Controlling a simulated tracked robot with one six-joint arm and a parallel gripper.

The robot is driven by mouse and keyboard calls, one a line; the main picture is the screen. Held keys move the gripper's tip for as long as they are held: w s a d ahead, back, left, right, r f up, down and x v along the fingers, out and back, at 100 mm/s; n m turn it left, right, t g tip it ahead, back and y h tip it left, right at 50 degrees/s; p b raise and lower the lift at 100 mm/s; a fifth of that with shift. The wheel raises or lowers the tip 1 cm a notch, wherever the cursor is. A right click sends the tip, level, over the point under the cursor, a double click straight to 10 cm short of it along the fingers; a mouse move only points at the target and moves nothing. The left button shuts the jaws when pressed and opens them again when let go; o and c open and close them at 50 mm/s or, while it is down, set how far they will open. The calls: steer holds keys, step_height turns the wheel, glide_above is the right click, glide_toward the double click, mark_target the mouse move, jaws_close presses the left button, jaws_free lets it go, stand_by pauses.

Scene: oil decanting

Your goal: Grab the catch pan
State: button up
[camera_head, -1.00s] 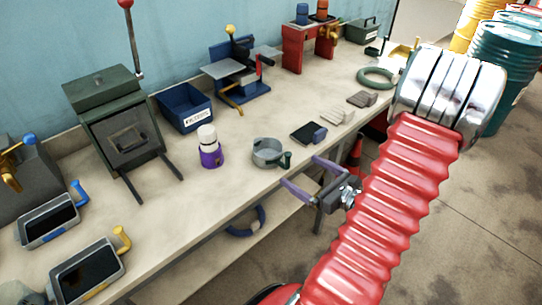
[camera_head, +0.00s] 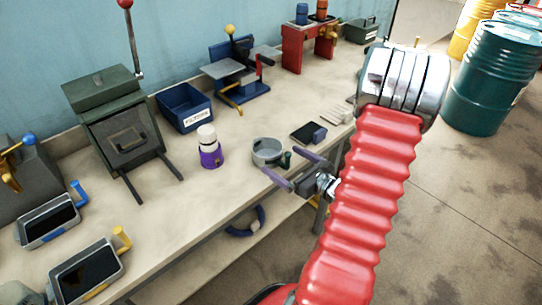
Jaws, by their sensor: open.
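A round grey pan (camera_head: 266,149) with a dark green handle (camera_head: 285,159) sits upright on the workbench, near its front edge; I take it as the catch pan. My gripper (camera_head: 280,161) is open, with two purple fingers pointing at the pan from the lower right. In the picture the handle shows between the fingertips, and the nearer finger crosses the pan's lower edge. I cannot tell whether the fingers touch the pan. Nothing is held.
Two trays with blue and yellow handles (camera_head: 88,272) are at left. Green drums (camera_head: 492,75) stand at right.

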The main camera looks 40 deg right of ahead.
mark_target(278, 158)
steer(key=shift+w, duration=0.3)
steer(key=shift+w+a+f, duration=0.1)
steer(key=shift+w+f, duration=0.05)
steer(key=shift+w, duration=0.7)
steer(key=shift+w+a+f, duration=0.1)
steer(key=shift+w+f, duration=0.05)
steer(key=shift+w, duration=0.75)
steer(key=shift+w+a+f, duration=0.1)
steer(key=shift+w+f, duration=0.05)
steer(key=shift+w, duration=0.7)
steer(key=shift+c, duration=0.2)
steer(key=c, duration=1.2)
